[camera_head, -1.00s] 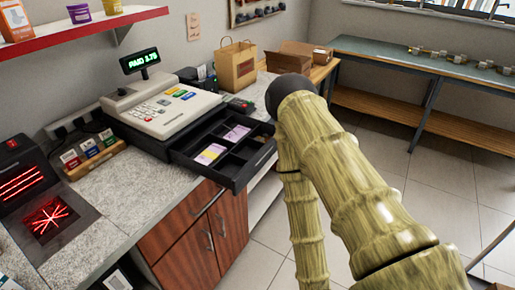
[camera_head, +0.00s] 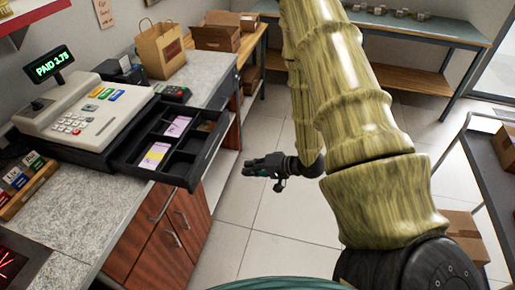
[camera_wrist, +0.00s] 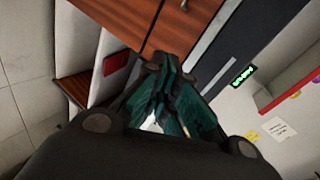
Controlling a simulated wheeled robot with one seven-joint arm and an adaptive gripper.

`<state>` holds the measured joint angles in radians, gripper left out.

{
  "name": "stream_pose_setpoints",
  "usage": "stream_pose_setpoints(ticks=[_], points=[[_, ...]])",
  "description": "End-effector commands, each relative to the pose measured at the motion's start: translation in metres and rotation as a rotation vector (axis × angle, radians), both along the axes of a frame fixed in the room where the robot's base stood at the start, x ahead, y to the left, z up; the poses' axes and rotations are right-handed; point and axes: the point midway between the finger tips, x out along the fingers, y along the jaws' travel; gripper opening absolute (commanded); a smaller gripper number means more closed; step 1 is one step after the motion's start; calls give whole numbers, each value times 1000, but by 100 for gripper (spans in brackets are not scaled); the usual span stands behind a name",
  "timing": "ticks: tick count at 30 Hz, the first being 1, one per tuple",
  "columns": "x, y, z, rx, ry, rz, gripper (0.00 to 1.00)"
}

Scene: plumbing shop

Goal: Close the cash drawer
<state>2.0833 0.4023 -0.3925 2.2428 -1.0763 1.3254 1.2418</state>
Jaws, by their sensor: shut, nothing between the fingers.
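The black cash drawer (camera_head: 194,172) sticks out open from under the beige cash register (camera_head: 82,115) on the counter. Its compartments hold a few banknotes (camera_head: 157,155). The register's display (camera_head: 51,64) reads PAID 3.75. My gripper (camera_head: 246,169) is to the right of the drawer front, apart from it, over the floor side of the counter, its fingers pointing left toward it. In the wrist view my gripper's green fingers (camera_wrist: 172,105) are together and empty. The dark drawer front (camera_wrist: 222,62) shows beyond them at a tilt.
Wooden cabinet doors (camera_head: 158,240) are below the counter. A paper bag (camera_head: 161,50), a card terminal (camera_head: 173,93) and cardboard boxes (camera_head: 215,36) stand behind the register. A dark shelf cart (camera_head: 488,175) stands at the right.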

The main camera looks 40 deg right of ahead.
Motion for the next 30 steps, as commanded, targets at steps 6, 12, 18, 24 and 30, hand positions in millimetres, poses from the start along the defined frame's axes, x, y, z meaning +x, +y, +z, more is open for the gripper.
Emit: stream_pose_setpoints(ticks=[6,12,18,24,30], points=[[0,-24,53,218,-29,7,0],[-3,-29,63,270,-26,13,0],[0,-26,62,269,-26,13,0],[14,-14,60,267,-26,15,0],[33,0,60,267,-27,14,0]])
